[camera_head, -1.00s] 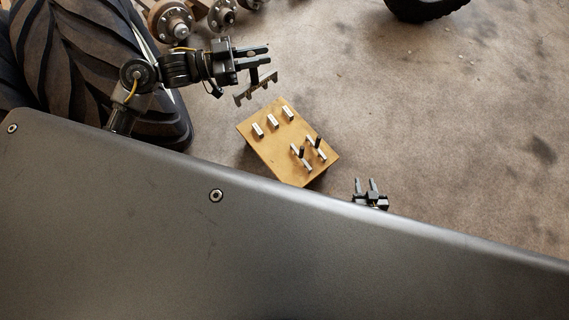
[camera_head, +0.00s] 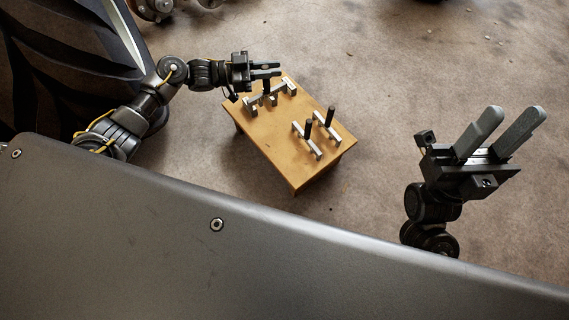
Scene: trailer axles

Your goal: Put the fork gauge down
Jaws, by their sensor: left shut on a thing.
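The fork gauge (camera_head: 284,90) is a grey bar with prongs and a black upright handle. My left gripper (camera_head: 279,70) is shut on its handle at the far left end of the small wooden table (camera_head: 268,138). The gauge is over the short metal blocks (camera_head: 251,106) there and partly hides them. I cannot tell whether it touches them. My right gripper (camera_head: 513,125) is open and empty, well to the right of the table, with its fingers pointing up the picture.
Two other bars with black handles, a nearer one (camera_head: 314,150) and a farther one (camera_head: 341,133), lie on the table's right half. A large tyre (camera_head: 50,75) stands at the left. Hubs (camera_head: 155,8) show at the top left.

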